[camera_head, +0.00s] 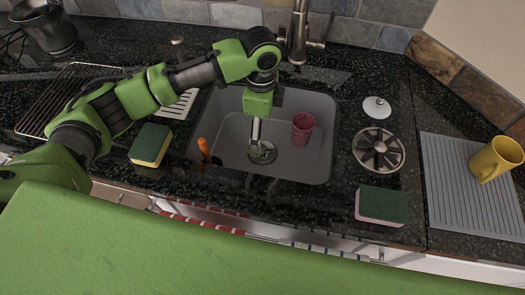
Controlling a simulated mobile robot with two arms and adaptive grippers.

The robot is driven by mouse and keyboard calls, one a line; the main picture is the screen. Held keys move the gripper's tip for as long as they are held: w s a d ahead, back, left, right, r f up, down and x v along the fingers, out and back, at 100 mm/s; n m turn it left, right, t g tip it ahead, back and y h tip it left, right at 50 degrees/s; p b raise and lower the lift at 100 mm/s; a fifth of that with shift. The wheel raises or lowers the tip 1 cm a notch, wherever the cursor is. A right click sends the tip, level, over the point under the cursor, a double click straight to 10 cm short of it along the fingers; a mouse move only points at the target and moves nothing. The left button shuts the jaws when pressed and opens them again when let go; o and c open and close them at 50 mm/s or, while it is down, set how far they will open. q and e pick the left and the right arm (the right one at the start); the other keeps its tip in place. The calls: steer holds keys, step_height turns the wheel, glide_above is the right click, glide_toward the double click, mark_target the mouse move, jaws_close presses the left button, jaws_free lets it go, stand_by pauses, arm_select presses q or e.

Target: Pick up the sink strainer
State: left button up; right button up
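A small round metal piece, seemingly the sink strainer (264,155), sits at the drain on the floor of the grey sink (308,165). My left arm reaches in from the left and points down into the sink. My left gripper (258,148) is at its lower end, over or at this round piece and partly covering it. The fingers are too small and dark to tell whether they are open or shut, or whether they touch it. My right gripper is not in view.
A pink cup (303,129) and an orange-handled tool (204,150) are in the sink. Sponges (151,145) (382,205), a spoked metal disc (378,151), a white knobbed lid (377,107) and a yellow mug (494,160) surround it. The faucet (298,35) stands behind.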

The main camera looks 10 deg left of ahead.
arm_select(q)
step_height(320, 180, down, 9)
steer(key=shift+d+f+p, duration=0.15)
steer(key=shift+p, duration=0.25)
steer(key=shift+c, duration=0.3)
steer(key=c, duration=1)
